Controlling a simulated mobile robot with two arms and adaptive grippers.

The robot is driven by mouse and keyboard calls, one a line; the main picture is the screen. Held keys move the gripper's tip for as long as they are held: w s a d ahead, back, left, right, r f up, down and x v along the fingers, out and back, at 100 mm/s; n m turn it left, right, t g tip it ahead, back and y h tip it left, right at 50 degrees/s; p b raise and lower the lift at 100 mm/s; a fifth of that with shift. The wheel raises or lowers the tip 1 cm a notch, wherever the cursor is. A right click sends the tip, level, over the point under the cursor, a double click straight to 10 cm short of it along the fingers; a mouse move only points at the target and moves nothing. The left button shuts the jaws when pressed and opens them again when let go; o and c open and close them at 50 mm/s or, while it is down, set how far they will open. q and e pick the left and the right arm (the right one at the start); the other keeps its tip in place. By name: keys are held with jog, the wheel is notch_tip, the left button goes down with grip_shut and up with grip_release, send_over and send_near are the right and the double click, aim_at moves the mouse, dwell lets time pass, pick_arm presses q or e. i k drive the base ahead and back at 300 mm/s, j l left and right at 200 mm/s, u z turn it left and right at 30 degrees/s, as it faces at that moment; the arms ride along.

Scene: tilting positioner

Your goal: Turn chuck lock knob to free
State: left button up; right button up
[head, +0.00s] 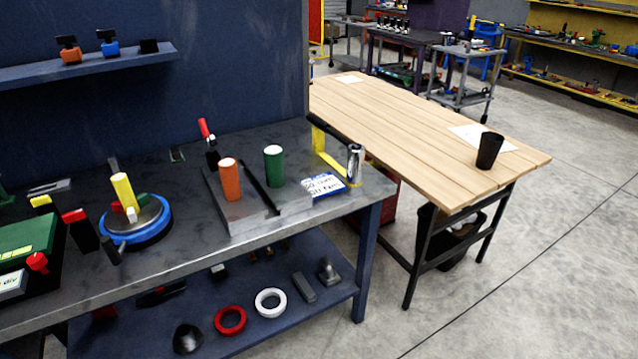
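A round turntable with a blue rim (150,236) and a grey top stands on the left part of the grey workbench. A yellow cylinder (124,190) stands tilted on it, with a small white piece at its foot. A dark handle (112,250) sticks out at its front. A red knob (37,262) is on the front of a green-topped box (28,238) at the left edge. I cannot tell which part is the chuck lock knob, or its setting. Neither of my grippers is in view.
On the grey workbench (300,135), an orange cylinder (230,180) and a green cylinder (274,167) stand on a grey plate. A red-topped black block (80,229) stands left of the turntable. A wooden table (420,125) holds a black cup (489,150). Floor at right is clear.

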aim_at(74, 217)
jog(key=i+j, duration=0.6)
jog(key=j, duration=0.15)
jog(key=i+j, duration=0.65)
jog(key=j, duration=0.15)
